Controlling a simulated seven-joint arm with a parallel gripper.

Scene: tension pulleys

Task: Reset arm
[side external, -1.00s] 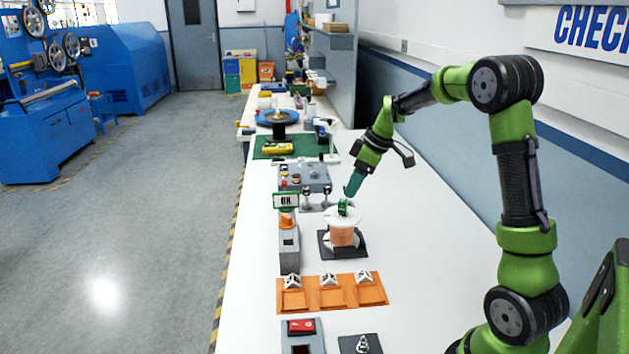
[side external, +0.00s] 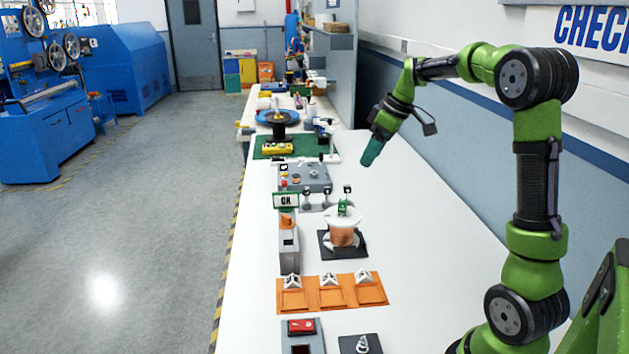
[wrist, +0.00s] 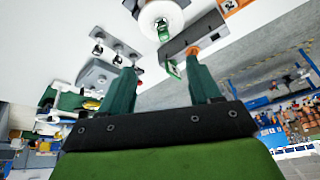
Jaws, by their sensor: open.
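My gripper (side external: 371,152) is raised above the white table, up and to the right of the copper-coloured spool (side external: 342,236). In the wrist view its two teal fingers (wrist: 163,85) stand apart with nothing between them. The spool has a white top flange with a green piece (side external: 342,207) on it and sits on a dark square base. The spool's white flange also shows at the top of the wrist view (wrist: 160,20). The gripper and the spool are clearly apart.
A grey post with a green-and-white OK sign (side external: 286,201) stands left of the spool. A grey panel (side external: 316,178) with small pulleys lies behind. An orange tray (side external: 332,303) and a red switch box (side external: 301,327) are nearer. The table's right side is clear.

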